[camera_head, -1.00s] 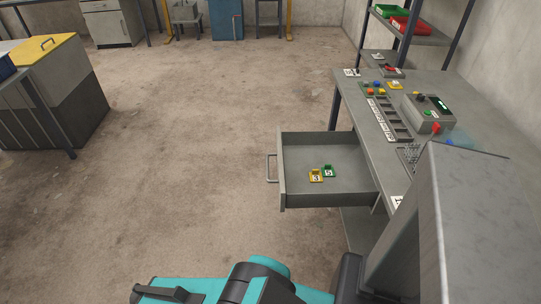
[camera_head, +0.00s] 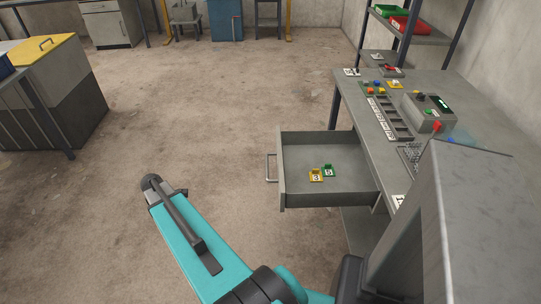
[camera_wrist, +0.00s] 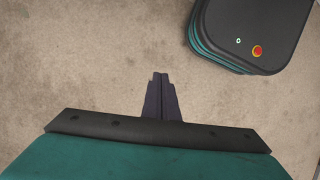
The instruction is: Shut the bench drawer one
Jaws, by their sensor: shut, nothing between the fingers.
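The grey bench drawer (camera_head: 330,200) is pulled well out to the left from under the grey bench (camera_head: 353,98). Its bar handle (camera_head: 268,167) is on the left-facing front. My gripper (camera_wrist: 160,75) is shut and empty over bare floor in the wrist view. The drawer is not in that view. In the head view my teal arm is at the lower left, apart from the drawer; I cannot clearly make out the fingers there.
The bench top carries a control box (camera_head: 428,112), a slotted tray and small coloured parts. A shelf with a green bin (camera_head: 390,11) and a red bin (camera_head: 410,25) stands behind. A yellow-topped cabinet (camera_head: 45,60) is at the left. The floor left of the drawer is clear.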

